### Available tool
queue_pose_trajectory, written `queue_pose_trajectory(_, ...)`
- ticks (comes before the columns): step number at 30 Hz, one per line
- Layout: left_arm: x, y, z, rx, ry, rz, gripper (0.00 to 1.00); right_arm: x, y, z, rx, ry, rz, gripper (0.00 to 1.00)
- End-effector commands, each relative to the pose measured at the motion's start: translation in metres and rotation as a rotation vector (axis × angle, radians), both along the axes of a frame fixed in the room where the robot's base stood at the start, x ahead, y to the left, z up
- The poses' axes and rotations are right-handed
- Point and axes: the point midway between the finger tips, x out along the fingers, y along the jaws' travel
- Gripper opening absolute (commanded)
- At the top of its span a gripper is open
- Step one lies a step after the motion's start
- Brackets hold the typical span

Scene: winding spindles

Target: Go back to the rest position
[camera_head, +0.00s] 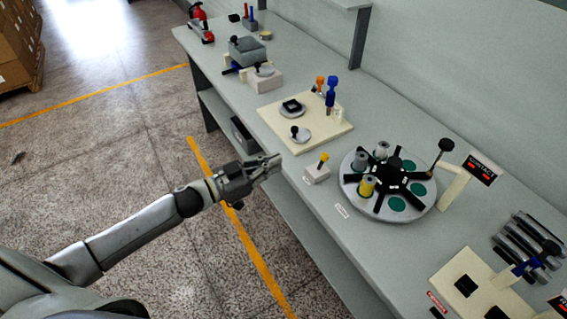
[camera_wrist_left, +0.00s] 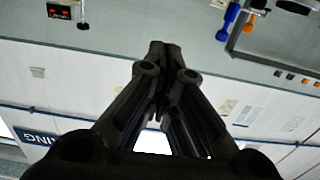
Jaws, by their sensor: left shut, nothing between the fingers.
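My left gripper (camera_head: 272,162) is at the front edge of the long grey workbench (camera_head: 335,224), near the small block with a yellow-topped peg (camera_head: 318,170). Its fingers are shut with nothing between them. The left arm reaches in from the lower left of the head view. My right gripper is not in view.
A round turntable (camera_head: 388,184) with spindles stands on the bench, right of my gripper. A cream board (camera_head: 305,122) with tools lies behind the gripper. Cardboard boxes (camera_head: 18,45) stand at far left.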

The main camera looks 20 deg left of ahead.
Motion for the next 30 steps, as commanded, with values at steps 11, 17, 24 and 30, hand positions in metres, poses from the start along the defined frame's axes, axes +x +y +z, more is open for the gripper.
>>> queue_pose_trajectory(11,-0.004,0.003,0.003,-0.001,-0.001,0.0,0.0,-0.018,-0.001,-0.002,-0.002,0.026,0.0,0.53)
queue_pose_trajectory(17,-0.004,0.003,0.003,0.0,-0.001,0.0,0.0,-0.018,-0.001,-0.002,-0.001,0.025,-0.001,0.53)
queue_pose_trajectory(24,0.001,0.019,-0.031,0.02,0.037,0.073,0.0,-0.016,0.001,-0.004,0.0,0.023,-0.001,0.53)
queue_pose_trajectory(30,-0.008,0.069,-0.157,0.122,0.204,0.3,0.0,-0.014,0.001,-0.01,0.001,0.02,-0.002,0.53)
